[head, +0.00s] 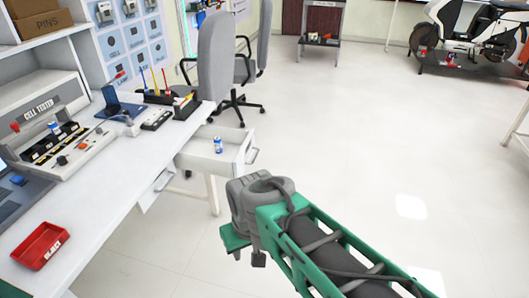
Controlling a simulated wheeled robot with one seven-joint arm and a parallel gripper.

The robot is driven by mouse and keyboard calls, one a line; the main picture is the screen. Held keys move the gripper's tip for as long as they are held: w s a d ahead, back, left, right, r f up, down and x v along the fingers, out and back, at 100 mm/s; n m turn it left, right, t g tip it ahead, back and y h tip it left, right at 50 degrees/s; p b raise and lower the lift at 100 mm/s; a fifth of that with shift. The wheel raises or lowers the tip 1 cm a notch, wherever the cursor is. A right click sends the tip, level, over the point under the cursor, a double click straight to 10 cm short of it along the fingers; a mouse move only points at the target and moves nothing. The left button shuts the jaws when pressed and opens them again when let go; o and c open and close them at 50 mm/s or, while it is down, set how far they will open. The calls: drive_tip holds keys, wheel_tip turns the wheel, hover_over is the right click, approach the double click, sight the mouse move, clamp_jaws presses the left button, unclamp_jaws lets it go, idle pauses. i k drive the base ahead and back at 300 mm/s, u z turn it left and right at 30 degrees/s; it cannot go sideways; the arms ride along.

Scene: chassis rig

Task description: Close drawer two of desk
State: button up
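The white desk (110,185) runs along the left. A white drawer (236,165) under its far end is pulled well out, with a grey handle (253,156) on its front. A small blue-and-white can (218,145) stands inside it. A nearer drawer front (152,194) with a handle (164,181) shows below the desk edge; how far out it is I cannot tell. No label shows which is drawer two. My gripper (246,250) is at the end of my green and grey arm, in front of and below the open drawer, apart from it. Its fingers are not clear.
A cell tester (45,135), a red reject tray (40,246) and a pen holder (158,97) are on the desk. Grey chairs (216,60) stand behind the open drawer. A desk leg (212,195) is beneath it. The floor to the right is clear, with a motorbike (470,35) far back.

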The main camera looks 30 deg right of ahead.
sight(198, 154)
drive_tip(key=z, duration=0.5)
drive_tip(key=i, duration=0.95)
drive_tip(key=z, duration=0.1)
drive_tip(key=k, duration=0.55)
drive_tip(key=u, duration=1)
drive_tip(key=i, duration=0.45)
drive_tip(key=z, duration=0.05)
